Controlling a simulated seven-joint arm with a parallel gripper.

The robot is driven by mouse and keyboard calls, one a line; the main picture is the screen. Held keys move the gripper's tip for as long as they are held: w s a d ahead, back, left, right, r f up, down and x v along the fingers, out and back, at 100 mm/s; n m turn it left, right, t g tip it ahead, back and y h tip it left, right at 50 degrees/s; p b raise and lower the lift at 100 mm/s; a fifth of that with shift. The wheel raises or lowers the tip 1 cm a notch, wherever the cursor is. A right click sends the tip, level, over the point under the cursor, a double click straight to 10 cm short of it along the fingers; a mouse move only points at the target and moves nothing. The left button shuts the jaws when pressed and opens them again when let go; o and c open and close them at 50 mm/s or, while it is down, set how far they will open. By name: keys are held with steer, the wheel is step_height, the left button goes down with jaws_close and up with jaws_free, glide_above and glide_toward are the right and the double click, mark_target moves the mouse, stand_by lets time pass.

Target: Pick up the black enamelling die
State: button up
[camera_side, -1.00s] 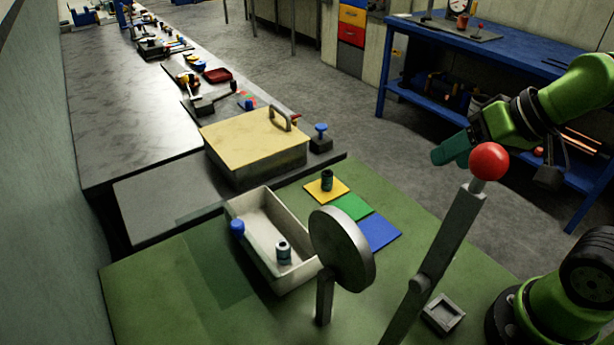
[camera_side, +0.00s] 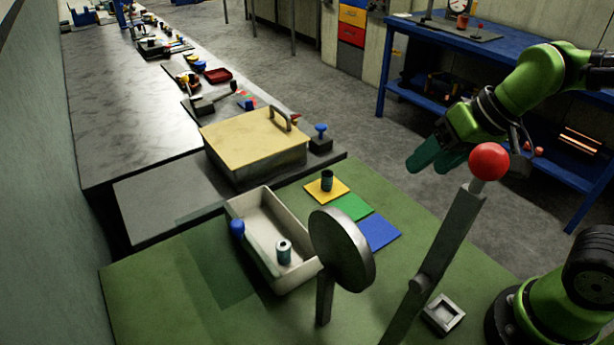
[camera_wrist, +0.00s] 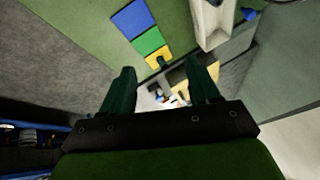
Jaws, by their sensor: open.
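A small dark cylinder (camera_side: 327,180), black with a teal tint, stands upright on a yellow square (camera_side: 318,194) in the side view; it looks like the black enamelling die. In the wrist view a dark spot (camera_wrist: 161,61) shows on the yellow square (camera_wrist: 153,54), between the fingers and ahead of them. My gripper (camera_side: 428,163) is open and empty, high up and to the right of the cylinder, well apart from it. Its two teal fingers frame the wrist view (camera_wrist: 162,82).
A green square (camera_side: 351,207) and a blue square (camera_side: 380,234) adjoin the yellow one. A white tray (camera_side: 245,213) holds a pale spool (camera_side: 284,252). A round metal disc on a post (camera_side: 343,249) and a red-knobbed lever (camera_side: 488,161) stand nearby. A yellow-lidded box (camera_side: 252,140) lies behind.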

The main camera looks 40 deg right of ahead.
steer(key=w+a+f+n+g+h, duration=0.1)
steer(key=w+f, duration=0.2)
steer(key=w, duration=0.4)
steer(key=w+a+f+g+h, duration=0.1)
steer(key=w+f, duration=0.2)
steer(key=w, duration=0.4)
steer(key=t+h, duration=0.1)
glide_toward(328, 174)
steer(key=x, duration=0.5)
steer(key=shift+w+d, duration=0.15)
steer(key=x, duration=0.5)
steer(key=shift+f, duration=0.35)
steer(key=c, duration=1.1)
